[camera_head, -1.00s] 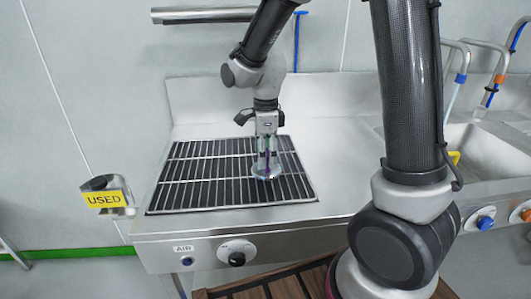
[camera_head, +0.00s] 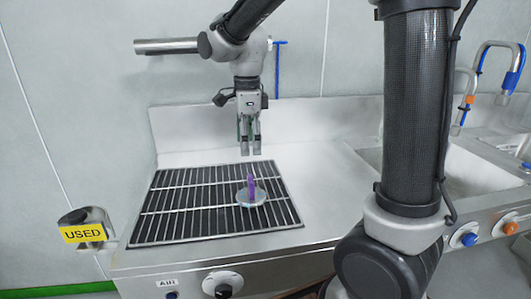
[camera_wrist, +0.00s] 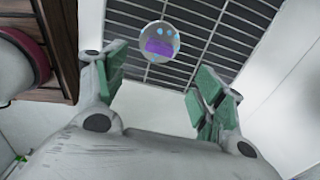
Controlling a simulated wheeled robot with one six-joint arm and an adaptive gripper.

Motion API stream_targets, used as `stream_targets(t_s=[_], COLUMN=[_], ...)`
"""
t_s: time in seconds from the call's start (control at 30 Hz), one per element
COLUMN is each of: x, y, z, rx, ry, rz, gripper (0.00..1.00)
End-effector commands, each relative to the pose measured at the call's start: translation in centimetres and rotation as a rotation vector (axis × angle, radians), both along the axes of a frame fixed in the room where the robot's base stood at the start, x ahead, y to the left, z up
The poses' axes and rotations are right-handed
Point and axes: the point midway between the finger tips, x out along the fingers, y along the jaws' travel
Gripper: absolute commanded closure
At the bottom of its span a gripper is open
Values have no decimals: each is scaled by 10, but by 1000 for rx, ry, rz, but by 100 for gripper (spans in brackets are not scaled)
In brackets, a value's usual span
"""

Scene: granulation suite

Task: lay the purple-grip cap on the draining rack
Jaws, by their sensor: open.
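The purple-grip cap (camera_head: 251,197) is a pale round disc with an upright purple grip. It lies on the right part of the draining rack (camera_head: 165,228), a dark grid with metal bars set in the steel counter. My gripper (camera_head: 250,148) is open and empty, above and behind the cap and clear of it. In the wrist view the cap (camera_wrist: 159,43) shows beyond the spread green-padded fingers of my gripper (camera_wrist: 160,90), resting on the bars of the rack (camera_wrist: 210,28).
A sink (camera_head: 470,180) with hooked taps lies to the right. A yellow USED sign (camera_head: 83,233) is on a metal holder at the left. Dials (camera_head: 222,286) line the counter front. The counter between rack and sink is bare.

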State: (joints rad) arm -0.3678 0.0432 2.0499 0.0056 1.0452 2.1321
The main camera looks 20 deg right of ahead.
Motion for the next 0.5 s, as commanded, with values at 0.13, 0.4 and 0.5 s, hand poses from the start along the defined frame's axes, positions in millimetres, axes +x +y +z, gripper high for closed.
stream_targets(t_s=[0.13,0.4,0.5], x=[-3,-65,-105], y=[-3,-71,-101], z=[4,42,50], rx=[2,-10,-62], ry=[-6,-140,-206], rz=[21,572,892], gripper=[31,31,31])
